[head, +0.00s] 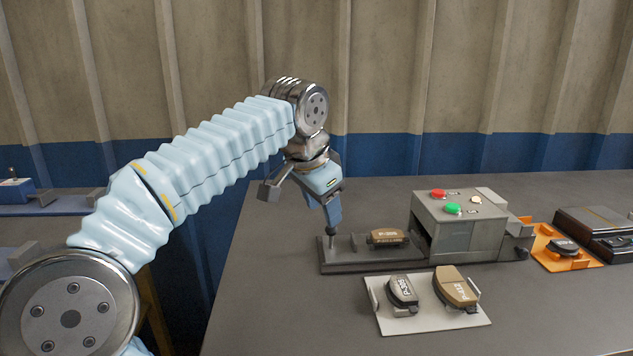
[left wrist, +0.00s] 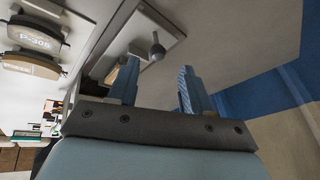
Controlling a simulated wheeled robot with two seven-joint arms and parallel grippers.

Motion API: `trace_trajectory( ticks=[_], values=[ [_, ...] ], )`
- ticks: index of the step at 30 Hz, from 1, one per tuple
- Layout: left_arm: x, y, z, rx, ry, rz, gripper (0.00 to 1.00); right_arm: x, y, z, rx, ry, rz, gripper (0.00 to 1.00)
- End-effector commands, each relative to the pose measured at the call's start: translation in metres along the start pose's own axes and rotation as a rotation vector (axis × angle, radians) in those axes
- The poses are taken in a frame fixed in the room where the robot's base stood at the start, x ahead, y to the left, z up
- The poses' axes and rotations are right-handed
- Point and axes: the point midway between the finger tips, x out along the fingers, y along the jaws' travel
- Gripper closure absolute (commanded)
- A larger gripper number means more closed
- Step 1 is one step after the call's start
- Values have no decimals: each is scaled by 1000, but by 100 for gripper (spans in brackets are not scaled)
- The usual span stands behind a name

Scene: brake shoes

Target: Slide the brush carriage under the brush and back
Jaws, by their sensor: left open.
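The brush carriage is a dark flat slide (head: 345,250) on the table. A brown brake shoe (head: 388,237) lies on it, and a small knob on a post (head: 331,239) stands at its left end. The brush itself is not visible; the grey box (head: 470,235) with red and green buttons stands at the slide's right end. My left gripper (head: 332,222) points down just above the knob. In the left wrist view its two blue fingers (left wrist: 158,72) are apart, with the knob (left wrist: 157,48) just beyond their tips, not gripped. My right gripper is not in view.
A pale plate (head: 430,318) with a black and a brown brake shoe lies in front of the slide. An orange tray (head: 548,232) with a black shoe and a dark case (head: 595,228) are at the right. The table's left front is clear.

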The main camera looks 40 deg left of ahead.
Motion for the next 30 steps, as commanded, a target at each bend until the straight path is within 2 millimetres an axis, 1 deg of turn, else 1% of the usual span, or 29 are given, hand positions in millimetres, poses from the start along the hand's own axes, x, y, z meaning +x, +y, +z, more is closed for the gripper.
trace_trajectory(
  ticks=[1,3,6,9,14,30],
  values=[
    [-14,-1,-1,0,3,-1,51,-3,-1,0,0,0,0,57],
    [-29,-1,-1,-1,2,-1,51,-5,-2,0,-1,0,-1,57],
    [-46,-1,-1,-1,1,-1,51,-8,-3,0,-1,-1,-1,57],
    [-57,-1,0,-1,1,-1,51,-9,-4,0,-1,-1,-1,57],
    [-62,0,1,-1,-2,0,51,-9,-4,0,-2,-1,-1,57],
    [-62,0,1,0,-1,0,51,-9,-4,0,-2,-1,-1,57]
  ],
)
